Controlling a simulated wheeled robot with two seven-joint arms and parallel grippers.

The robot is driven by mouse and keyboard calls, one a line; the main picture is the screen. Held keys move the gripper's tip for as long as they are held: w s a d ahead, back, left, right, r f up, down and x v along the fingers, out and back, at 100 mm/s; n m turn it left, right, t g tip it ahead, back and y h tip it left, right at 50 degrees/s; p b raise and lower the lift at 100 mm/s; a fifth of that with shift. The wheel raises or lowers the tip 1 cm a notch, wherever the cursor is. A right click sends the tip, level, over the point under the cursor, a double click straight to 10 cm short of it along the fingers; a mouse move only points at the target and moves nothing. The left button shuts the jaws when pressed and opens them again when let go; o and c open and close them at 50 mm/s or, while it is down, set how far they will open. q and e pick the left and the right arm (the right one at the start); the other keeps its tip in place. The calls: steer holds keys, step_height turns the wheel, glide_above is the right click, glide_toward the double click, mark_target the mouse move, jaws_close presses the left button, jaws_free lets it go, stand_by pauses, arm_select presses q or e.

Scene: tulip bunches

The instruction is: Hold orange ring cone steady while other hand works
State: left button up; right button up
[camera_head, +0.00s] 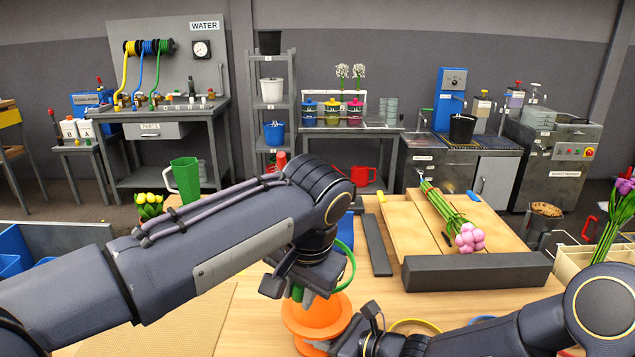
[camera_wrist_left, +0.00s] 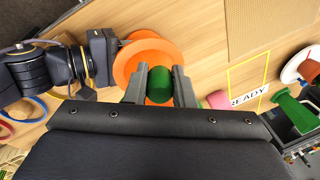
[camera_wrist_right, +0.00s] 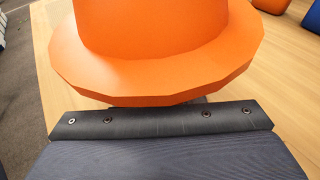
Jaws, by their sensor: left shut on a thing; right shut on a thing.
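The orange ring cone (camera_head: 325,312) stands at the table's near edge, below my left gripper. It has a wide flange, and its body fills the top of the right wrist view (camera_wrist_right: 150,70). My left gripper (camera_head: 298,290) is shut on a green cylindrical piece (camera_wrist_left: 158,86) directly over the cone. I cannot tell whether that piece touches the cone. My right gripper (camera_head: 350,338) is at the cone's lower right side, shut on its orange rim. The right fingertips are hidden under the rim in the right wrist view.
Wooden boards with a dark bar (camera_head: 478,271) and a pink tulip bunch (camera_head: 466,236) lie to the right. A yellow ring (camera_head: 415,325) lies near my right arm. A green pitcher (camera_head: 187,178) stands behind my left arm. A "READY" marked area (camera_wrist_left: 248,97) shows in the left wrist view.

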arm_select(q)
steer(key=shift+w+a+v, duration=0.1)
steer(key=shift+w+v, duration=0.05)
steer(key=shift+v, duration=0.6)
steer(key=shift+w+a+v, duration=0.1)
steer(key=shift+w+v, duration=0.05)
steer(key=shift+v, duration=0.6)
steer(key=shift+w+a+v, duration=0.1)
steer(key=shift+w+v, duration=0.05)
steer(key=shift+v, duration=0.65)
steer(key=shift+r, duration=0.1)
arm_select(e)
steer(key=o, duration=1)
steer(key=shift+c, duration=0.2)
